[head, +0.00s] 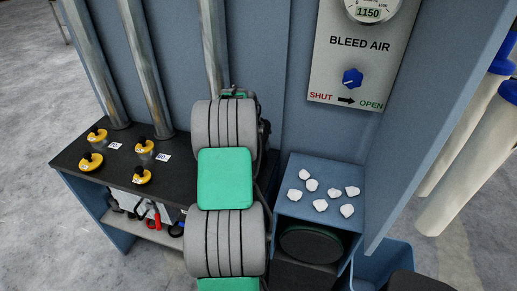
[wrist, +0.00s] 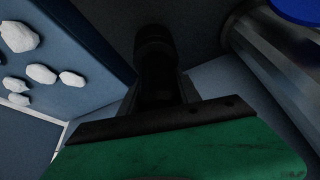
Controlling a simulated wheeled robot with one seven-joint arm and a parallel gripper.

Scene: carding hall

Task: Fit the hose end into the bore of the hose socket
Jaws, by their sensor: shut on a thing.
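My gripper (wrist: 158,92) shows in the wrist view as a dark shape beyond its green housing and black plate. It is shut on a dark, round-ended piece, which looks like the hose end (wrist: 154,42), in deep shadow; its exact outline and tilt are hard to tell. In the head view my own grey and green arm hides the gripper's fingers and what they hold. I cannot pick out the hose socket or its bore for certain in either view.
White lumps lie on a blue box top (head: 333,180), right of my arm. Left, a black bench (head: 75,150) bears several yellow-and-black knobs (head: 97,135). Behind are metal pipes (head: 138,60) and a BLEED AIR panel (head: 335,75). A metal cylinder (wrist: 265,65) is at right in the wrist view.

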